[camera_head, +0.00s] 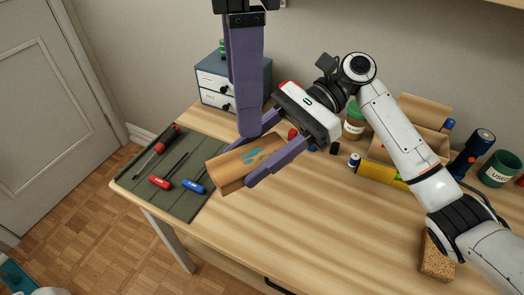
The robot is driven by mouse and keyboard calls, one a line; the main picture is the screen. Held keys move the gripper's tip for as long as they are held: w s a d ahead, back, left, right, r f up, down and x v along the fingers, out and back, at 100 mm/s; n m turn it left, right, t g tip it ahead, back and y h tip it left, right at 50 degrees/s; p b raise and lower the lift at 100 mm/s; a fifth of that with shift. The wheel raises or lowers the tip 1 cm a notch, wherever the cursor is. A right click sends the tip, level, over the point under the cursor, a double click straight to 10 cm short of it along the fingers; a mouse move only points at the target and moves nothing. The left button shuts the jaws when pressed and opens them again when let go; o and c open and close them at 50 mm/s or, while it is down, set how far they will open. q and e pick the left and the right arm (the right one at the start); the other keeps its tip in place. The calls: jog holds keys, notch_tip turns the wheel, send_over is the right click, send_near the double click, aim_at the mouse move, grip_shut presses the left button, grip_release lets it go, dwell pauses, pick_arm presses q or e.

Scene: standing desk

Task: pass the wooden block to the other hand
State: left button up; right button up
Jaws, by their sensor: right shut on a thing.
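The wooden block (222,171) is a light brown piece with a blue-green mark on its top face, at the middle of the camera_head view. My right gripper (246,162) reaches in from the right, with its purple fingers shut on the block. It holds the block over the desk near the mat's right edge. My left gripper (246,128) comes down from the top of the view, with its long purple fingers overlapping. Their tips end right by the block's far side; I cannot tell whether they touch it or how far apart they are.
A dark green mat (188,205) with several screwdrivers lies on the desk's left. A small drawer cabinet (214,83) stands behind. A cardboard box (400,150), yellow cylinder (382,173), flashlight (474,150), green cup (498,170) and sponge (434,262) are at right. The front middle (310,225) is clear.

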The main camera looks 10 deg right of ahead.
jog(key=shift+w+a+f+n+g, duration=0.25)
jog(key=shift+a+f+n+g, duration=0.05)
jog(key=shift+g, duration=0.1)
pick_arm(q)
jog(key=n+t+h, duration=0.2)
jog(key=n+h, duration=0.2)
jog(key=n, duration=0.1)
send_near(214, 171)
jog(key=x, duration=0.9)
jog(key=shift+f, duration=0.25)
jog(key=c, duration=1.1)
jog(key=shift+c, duration=0.6)
pick_arm(e)
jog(key=o, duration=1.2)
jog(key=shift+d, duration=0.1)
